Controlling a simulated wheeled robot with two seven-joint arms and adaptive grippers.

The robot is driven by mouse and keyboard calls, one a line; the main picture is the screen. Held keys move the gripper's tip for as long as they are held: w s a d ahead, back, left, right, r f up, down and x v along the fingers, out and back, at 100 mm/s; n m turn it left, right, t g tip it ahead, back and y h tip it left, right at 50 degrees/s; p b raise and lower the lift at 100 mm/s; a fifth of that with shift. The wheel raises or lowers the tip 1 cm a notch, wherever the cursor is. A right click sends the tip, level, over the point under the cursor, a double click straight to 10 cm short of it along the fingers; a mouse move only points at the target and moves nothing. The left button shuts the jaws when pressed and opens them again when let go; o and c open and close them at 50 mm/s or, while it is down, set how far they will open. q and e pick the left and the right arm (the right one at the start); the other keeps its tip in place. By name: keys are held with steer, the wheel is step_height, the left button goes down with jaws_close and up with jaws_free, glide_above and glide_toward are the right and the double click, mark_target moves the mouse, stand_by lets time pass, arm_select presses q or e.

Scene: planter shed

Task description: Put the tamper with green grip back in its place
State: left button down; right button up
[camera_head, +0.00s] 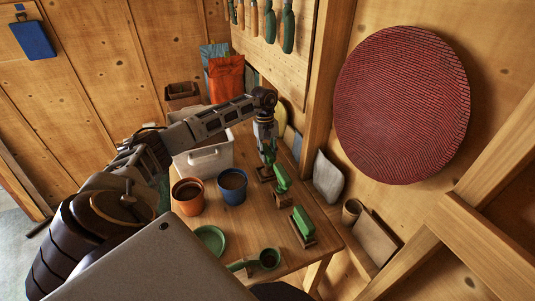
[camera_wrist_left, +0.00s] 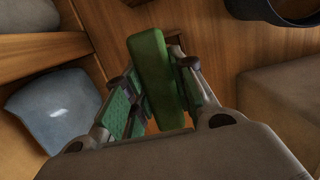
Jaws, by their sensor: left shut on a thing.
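My left gripper (camera_head: 268,152) points down over the back right part of the wooden bench. In the left wrist view it is shut around a long green grip (camera_wrist_left: 155,80), the tamper's, between its green-padded fingers. A green-gripped block tool (camera_head: 281,179) stands just in front of the gripper, and another (camera_head: 303,223) stands nearer the front right edge. My right gripper is out of view.
An orange pot (camera_head: 188,196) and a blue pot (camera_head: 232,187) stand left of the gripper, with a white bin (camera_head: 204,160) behind. A green saucer (camera_head: 210,241) and a green scoop-like cup (camera_head: 269,259) lie in front. A grey cushion-like bag (camera_head: 327,178) leans by the wall.

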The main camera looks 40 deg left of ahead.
arm_select(q)
steer(key=c, duration=1.1)
jaws_free()
step_height(320, 180, up, 12)
steer(key=a, duration=0.1)
steer(key=shift+w+a, duration=0.3)
steer(key=shift+w, duration=0.1)
steer(key=shift+f, duration=0.1)
